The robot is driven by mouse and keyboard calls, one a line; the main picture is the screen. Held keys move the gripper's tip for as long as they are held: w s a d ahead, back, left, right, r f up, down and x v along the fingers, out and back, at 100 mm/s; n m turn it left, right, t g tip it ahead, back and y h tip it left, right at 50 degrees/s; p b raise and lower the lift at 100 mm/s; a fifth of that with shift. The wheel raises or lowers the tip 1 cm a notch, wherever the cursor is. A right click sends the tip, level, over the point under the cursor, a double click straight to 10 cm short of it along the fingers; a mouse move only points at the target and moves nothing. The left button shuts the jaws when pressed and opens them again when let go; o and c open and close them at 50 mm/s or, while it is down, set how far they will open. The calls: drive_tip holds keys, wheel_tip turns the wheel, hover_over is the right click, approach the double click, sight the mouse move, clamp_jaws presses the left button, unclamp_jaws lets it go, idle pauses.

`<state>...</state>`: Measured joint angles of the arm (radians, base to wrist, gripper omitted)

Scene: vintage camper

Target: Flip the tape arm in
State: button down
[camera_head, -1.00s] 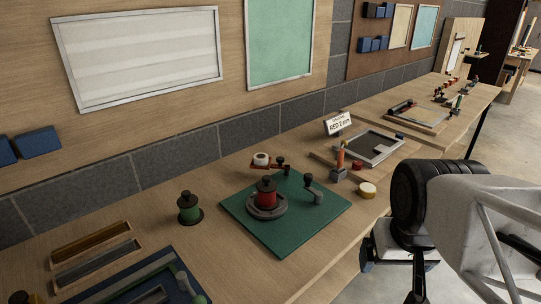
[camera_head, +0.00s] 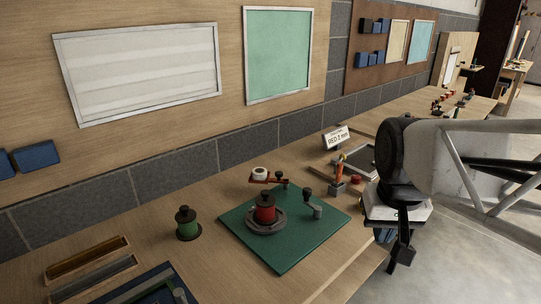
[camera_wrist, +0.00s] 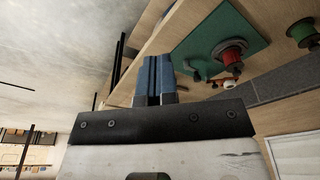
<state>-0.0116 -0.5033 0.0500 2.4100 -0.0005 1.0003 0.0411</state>
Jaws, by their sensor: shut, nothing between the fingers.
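The tape arm (camera_head: 270,181) is a short red bar with a white tape roll (camera_head: 260,173) at its left end and a dark knob near its right end. It lies at the back edge of the green mat, behind the red spool (camera_head: 265,209) on its grey round base. The tape roll also shows in the wrist view (camera_wrist: 231,82), partly crowded by other parts. My gripper (camera_head: 402,258) hangs off the bench's front edge, right of the mat and well apart from the tape arm. Its blue fingers (camera_wrist: 154,62) are together and empty in the wrist view.
The green mat (camera_head: 285,249) carries a grey crank (camera_head: 313,203) at its right. A green spool (camera_head: 187,224) stands left of it. A "RED 2 mm" sign (camera_head: 336,138) and an orange-handled tool (camera_head: 339,176) stand beyond. Trays (camera_head: 88,259) lie at front left.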

drive_tip(key=w+a+r+g, duration=0.1)
drive_tip(key=w+a+r, duration=0.15)
drive_tip(key=w, duration=1.05)
drive_tip(key=w+a+r+g, duration=0.15)
drive_tip(key=w+a, duration=0.25)
drive_tip(key=w, duration=0.9)
drive_tip(key=w+a+r+g, duration=0.1)
drive_tip(key=w+a+r, duration=0.2)
drive_tip(key=w, duration=1.1)
drive_tip(key=w+a+f+g, duration=0.1)
drive_tip(key=w+a+f, duration=0.3)
drive_tip(key=w, duration=0.5)
drive_tip(key=w+a+f+g, duration=0.1)
drive_tip(key=w+a+f, duration=0.35)
drive_tip(key=w, duration=0.55)
drive_tip(key=w+a+f+g, duration=0.1)
drive_tip(key=w+a+f, duration=0.8)
drive_tip(key=w+f, duration=0.3)
drive_tip(key=shift+w+f+m, duration=0.2)
drive_tip(key=shift+f+m, duration=0.1)
drive_tip(key=shift+f, duration=0.55)
drive_tip(key=shift+f, duration=0.1)
